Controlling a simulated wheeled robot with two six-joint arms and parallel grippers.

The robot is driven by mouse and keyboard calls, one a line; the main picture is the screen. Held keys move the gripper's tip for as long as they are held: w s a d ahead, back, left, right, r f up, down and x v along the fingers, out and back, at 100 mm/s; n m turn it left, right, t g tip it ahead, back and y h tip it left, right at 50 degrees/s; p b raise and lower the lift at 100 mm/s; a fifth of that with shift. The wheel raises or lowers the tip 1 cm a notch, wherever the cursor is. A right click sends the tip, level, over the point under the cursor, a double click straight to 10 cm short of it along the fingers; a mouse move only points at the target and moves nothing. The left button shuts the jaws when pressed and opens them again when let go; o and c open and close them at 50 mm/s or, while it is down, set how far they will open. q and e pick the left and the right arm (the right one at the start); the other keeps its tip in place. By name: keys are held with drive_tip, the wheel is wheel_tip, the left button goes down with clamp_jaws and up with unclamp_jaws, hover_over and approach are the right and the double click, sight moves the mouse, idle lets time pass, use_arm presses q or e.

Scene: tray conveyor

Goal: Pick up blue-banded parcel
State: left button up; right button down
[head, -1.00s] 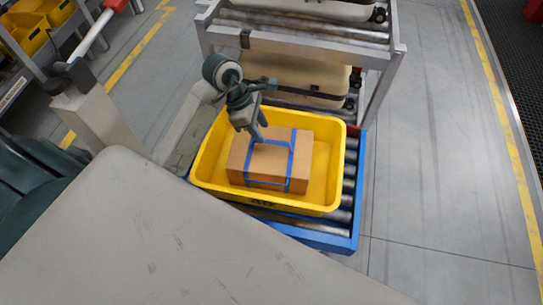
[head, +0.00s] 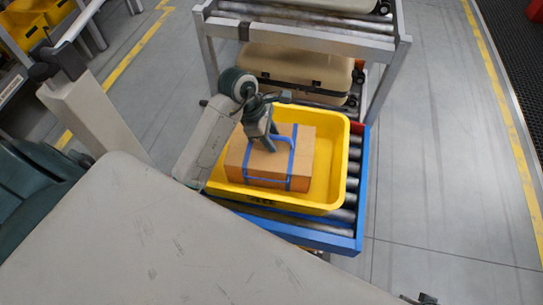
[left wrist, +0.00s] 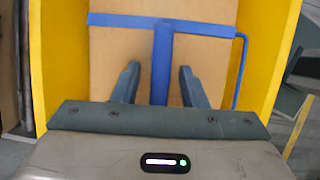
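The parcel (head: 241,163) is a brown cardboard box with blue bands, lying in a yellow tray (head: 335,170). In the left wrist view the parcel's top (left wrist: 210,55) fills the middle, with one blue band across it and another running down it. My left gripper (head: 270,148) is over the parcel's top, pointing down. In the left wrist view its two fingers (left wrist: 158,85) are apart, with the blue band between them. Whether they touch the box is unclear. A small dark tip (head: 422,299) at the bottom edge may be my right gripper.
The tray sits on a blue-framed roller conveyor (head: 345,243). A metal roller rack (head: 398,50) with a beige suitcase (head: 300,72) stands just behind it. The floor to the right is clear.

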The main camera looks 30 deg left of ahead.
use_arm(q)
drive_tip(key=shift+f, duration=0.15)
drive_tip(key=shift+c, duration=0.2)
clamp_jaws()
idle(1.2)
